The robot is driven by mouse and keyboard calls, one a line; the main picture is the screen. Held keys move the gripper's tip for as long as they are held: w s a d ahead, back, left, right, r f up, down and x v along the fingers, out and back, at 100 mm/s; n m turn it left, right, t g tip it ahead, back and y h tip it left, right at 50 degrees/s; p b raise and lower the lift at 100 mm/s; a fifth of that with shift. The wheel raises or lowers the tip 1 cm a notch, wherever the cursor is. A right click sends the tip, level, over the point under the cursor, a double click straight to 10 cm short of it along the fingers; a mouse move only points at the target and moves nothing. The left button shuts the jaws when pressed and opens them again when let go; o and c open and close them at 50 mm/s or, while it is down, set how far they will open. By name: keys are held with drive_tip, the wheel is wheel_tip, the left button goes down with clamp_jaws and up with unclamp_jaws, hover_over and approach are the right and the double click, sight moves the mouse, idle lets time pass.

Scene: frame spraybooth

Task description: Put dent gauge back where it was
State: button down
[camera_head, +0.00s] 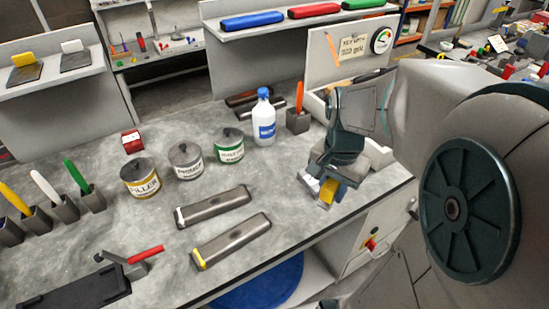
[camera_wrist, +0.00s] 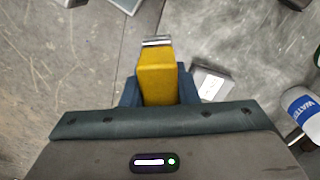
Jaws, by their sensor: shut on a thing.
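My gripper (camera_head: 328,188) is shut on a yellow tool with a grey metal end, seemingly the dent gauge (camera_head: 327,193). It is near the right front edge of the grey workbench (camera_head: 290,185). In the wrist view, the yellow body of the gauge (camera_wrist: 157,80) stands between the two blue fingers (camera_wrist: 158,92), its metal end pointing away from the palm. A small pale block (camera_wrist: 209,80) shows just right of the fingers. I cannot tell whether the gauge touches the bench. My arm hides part of the bench's right end.
A water bottle (camera_head: 264,120) and an orange-handled tool in a dark holder (camera_head: 298,120) stand behind and left of my gripper. Several lidded tins (camera_head: 186,160) stand further left. Two long grey bars (camera_head: 232,240) lie in front. The bench between bars and bottle is clear.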

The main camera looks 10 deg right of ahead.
drive_tip(key=shift+w+a+f, duration=0.15)
drive_tip(key=shift+w+a, duration=0.05)
drive_tip(key=shift+w, duration=0.2)
drive_tip(key=p, duration=0.1)
hover_over(289, 200)
wheel_tip(289, 200, down, 6)
drive_tip(key=shift+f, duration=0.25)
drive_tip(key=shift+f+p, duration=0.35)
drive_tip(key=shift+f, duration=1.7)
drive_tip(key=shift+f, duration=0.2)
drive_tip(key=c, duration=1.1)
unclamp_jaws()
